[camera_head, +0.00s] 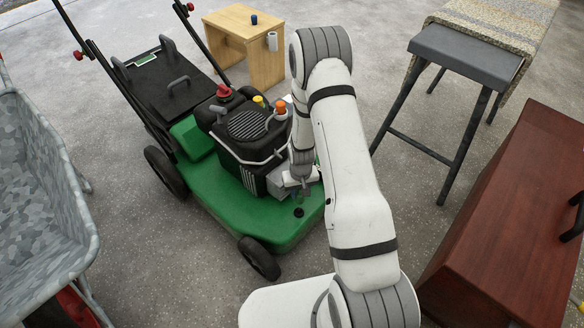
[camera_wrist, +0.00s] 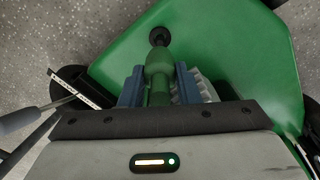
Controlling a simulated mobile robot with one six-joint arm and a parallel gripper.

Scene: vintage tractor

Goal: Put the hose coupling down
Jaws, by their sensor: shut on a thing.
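The hose coupling (camera_wrist: 158,62) is a green, stepped, rounded piece in the wrist view. My gripper (camera_wrist: 159,74) is shut on it, one blue finger on each side, and its far end points away from the jaws. In the head view my gripper (camera_head: 302,190) is over the front of the green mower deck (camera_head: 225,205), beside the engine. A small round black fitting (camera_wrist: 159,36) on the deck lines up just beyond the coupling's tip in the wrist view; it also shows in the head view (camera_head: 298,212). I cannot tell whether coupling and fitting touch.
The black mower engine (camera_head: 248,127) stands close on the left of my gripper. A small wooden stool (camera_head: 262,60) stands behind. A grey wheelbarrow tub (camera_head: 40,175) is at left. A dark stand (camera_head: 465,55) and a red-brown chest (camera_head: 515,210) are at right.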

